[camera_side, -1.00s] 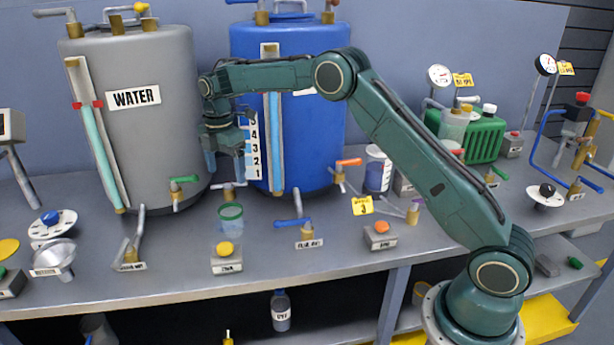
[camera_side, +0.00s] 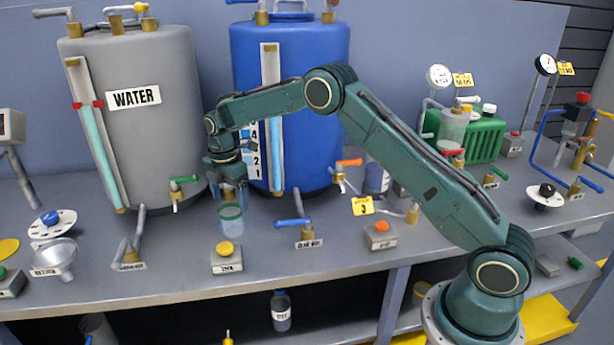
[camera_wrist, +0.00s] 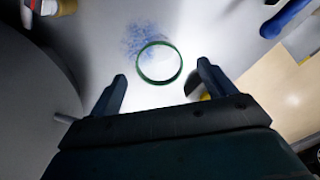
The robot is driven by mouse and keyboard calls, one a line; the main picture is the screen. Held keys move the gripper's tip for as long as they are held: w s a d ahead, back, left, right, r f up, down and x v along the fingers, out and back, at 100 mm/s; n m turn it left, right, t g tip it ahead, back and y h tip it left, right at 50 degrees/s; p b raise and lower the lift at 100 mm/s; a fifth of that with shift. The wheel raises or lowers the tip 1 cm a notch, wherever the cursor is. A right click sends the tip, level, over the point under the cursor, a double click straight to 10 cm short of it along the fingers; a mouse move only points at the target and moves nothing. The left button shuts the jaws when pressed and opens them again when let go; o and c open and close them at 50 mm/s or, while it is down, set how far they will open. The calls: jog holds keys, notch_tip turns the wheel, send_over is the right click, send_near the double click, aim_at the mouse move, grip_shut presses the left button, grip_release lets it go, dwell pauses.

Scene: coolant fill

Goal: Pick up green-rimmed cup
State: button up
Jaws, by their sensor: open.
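The green-rimmed cup (camera_side: 231,220) is a clear cup standing upright on the grey bench, in front of the gap between the two tanks. My gripper (camera_side: 235,192) points down just above the cup's rim in the side view. In the wrist view the green rim (camera_wrist: 160,62) shows from above, a little beyond the fingertips. My gripper (camera_wrist: 160,82) is open and empty, with one finger on each side of the rim's line. The fingers appear apart from the cup.
The grey WATER tank (camera_side: 150,130) stands left, with a green-handled tap (camera_side: 178,190) near my gripper. The blue tank (camera_side: 310,130) stands behind. A blue-handled valve (camera_side: 293,223) is right of the cup. A yellow-button box (camera_side: 227,256) sits in front of it.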

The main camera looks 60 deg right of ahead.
aim_at(230, 210)
jog(key=shift+f, duration=0.2)
jog(key=shift+a+f, duration=0.15)
jog(key=shift+f, duration=2.35)
jog(key=c, duration=1.1)
jog(key=shift+o, duration=0.2)
notch_tip(230, 210, up, 20)
